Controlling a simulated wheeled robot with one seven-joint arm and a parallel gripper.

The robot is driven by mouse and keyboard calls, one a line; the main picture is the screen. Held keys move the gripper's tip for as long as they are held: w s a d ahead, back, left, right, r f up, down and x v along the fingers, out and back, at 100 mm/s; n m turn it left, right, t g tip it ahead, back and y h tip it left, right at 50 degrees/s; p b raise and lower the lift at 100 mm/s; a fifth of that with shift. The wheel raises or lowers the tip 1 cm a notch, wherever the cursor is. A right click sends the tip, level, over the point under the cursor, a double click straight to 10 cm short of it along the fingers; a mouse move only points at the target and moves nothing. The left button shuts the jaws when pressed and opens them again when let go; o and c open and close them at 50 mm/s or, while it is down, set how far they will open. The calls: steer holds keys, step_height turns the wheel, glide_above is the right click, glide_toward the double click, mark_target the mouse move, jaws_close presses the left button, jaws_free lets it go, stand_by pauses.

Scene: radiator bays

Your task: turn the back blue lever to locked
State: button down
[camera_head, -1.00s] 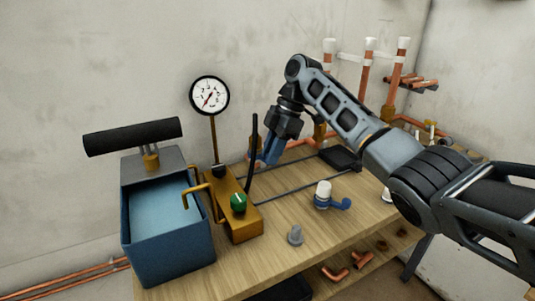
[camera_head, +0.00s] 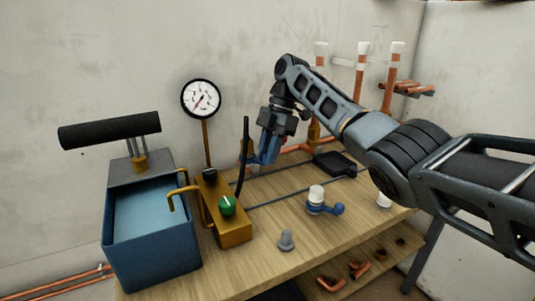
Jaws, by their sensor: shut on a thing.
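My gripper (camera_head: 266,158) points down at the back of the bench, right of the gauge. It is shut on the back blue lever (camera_head: 251,160), of which only a small blue part shows beside the fingers. The fingers hide most of this lever and its valve, so its exact angle cannot be told. A second blue lever (camera_head: 333,210) sits nearer the front on a white-capped valve and points right. It is apart from my gripper.
A blue tank (camera_head: 152,250) with a black pump handle (camera_head: 108,131) stands at left. A brass block with a green knob (camera_head: 227,206), a black hose (camera_head: 243,150) and a gauge (camera_head: 201,98) are close by. A grey cone (camera_head: 286,240) stands at the front. Copper pipes (camera_head: 360,75) rise behind my arm.

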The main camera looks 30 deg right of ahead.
steer(key=shift+r, duration=0.1)
stand_by(0.3)
steer(key=c, duration=0.9)
jaws_free()
steer(key=shift+c, duration=0.2)
steer(key=v, duration=0.7)
steer(key=shift+r, duration=0.3)
steer(key=shift+w+d, duration=0.1)
